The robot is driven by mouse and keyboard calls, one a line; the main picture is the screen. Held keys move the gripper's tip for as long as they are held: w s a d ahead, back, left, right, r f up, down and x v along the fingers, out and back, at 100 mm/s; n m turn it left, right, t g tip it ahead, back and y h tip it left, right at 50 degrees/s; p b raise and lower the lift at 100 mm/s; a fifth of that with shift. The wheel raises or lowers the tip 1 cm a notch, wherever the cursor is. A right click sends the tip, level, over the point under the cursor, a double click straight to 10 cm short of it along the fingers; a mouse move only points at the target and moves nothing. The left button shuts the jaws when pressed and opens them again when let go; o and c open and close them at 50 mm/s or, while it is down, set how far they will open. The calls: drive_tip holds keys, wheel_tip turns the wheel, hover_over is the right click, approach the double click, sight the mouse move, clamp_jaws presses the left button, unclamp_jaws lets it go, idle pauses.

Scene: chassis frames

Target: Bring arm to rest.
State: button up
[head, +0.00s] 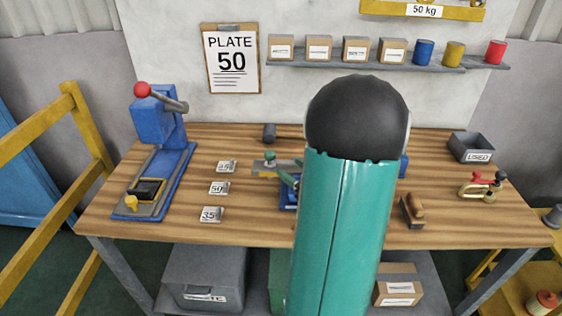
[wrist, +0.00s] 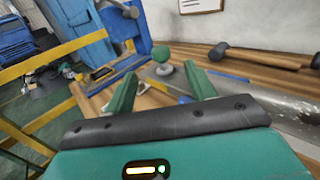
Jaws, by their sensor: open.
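My arm (head: 345,220), teal with a black rounded joint, stands upright in the middle of the head view and covers the centre of the workbench (head: 250,228). My gripper (wrist: 162,88) shows in the wrist view with its two green fingers spread apart and nothing between them. It is over the bench, close to a green round knob (wrist: 165,53) on a metal fixture, which stands beyond the fingertips. In the head view the gripper is mostly hidden behind my arm. I cannot tell whether the fingers touch anything.
A blue press (head: 158,150) stands at the bench's left. Plates marked 35 and 50 (head: 219,188) lie beside it. A hammer (head: 270,133), a brush (head: 412,211), a clamp (head: 482,186) and a USED bin (head: 471,147) are also on the bench. Yellow rails (head: 75,115) stand left.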

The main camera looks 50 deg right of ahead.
drive_tip(key=shift+s+a, duration=0.1)
drive_tip(key=shift+s, duration=0.7)
drive_tip(key=shift+s, duration=0.1)
